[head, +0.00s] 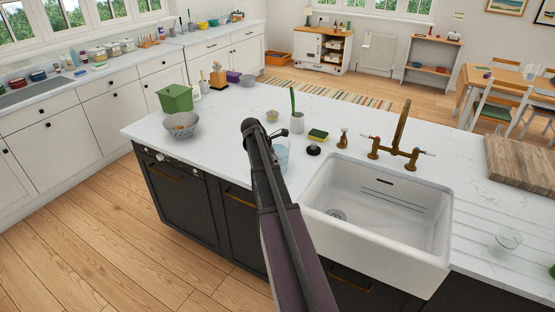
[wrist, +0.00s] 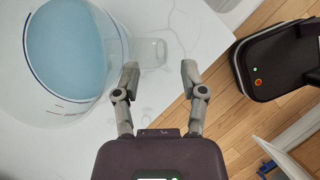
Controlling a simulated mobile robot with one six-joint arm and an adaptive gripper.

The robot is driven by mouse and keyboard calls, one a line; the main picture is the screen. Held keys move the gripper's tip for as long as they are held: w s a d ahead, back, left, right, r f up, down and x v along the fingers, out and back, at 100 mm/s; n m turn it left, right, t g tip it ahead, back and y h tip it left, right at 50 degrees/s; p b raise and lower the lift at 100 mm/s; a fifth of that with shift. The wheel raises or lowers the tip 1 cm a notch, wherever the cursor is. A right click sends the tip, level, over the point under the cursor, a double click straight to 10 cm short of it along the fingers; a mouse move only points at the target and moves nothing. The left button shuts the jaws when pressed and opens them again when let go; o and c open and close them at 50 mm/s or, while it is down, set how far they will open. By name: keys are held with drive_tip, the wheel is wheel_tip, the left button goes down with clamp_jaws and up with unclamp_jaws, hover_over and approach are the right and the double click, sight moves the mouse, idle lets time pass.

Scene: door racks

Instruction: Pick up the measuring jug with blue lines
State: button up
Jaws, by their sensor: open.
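The clear measuring jug (wrist: 78,100) is large at the left of the wrist view, seen from above, with thin dark-blue lines on its wall and a bluish inside. A clear part that looks like its handle juts right, toward the gap between my fingertips. My gripper (wrist: 160,70) is open, its two fingers apart on either side of that part, with nothing clasped. I cannot tell whether a finger touches it. In the head view the jug (head: 282,153) stands on the white island worktop left of the sink, partly hidden by my arm.
The white sink (head: 375,215) and brass tap (head: 397,135) are right of the jug.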

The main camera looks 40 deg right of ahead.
drive_tip(key=shift+b+x, duration=1.75)
drive_tip(key=shift+x, duration=0.6)
drive_tip(key=shift+d+r, duration=0.1)
drive_tip(key=shift+r, duration=0.05)
clamp_jaws()
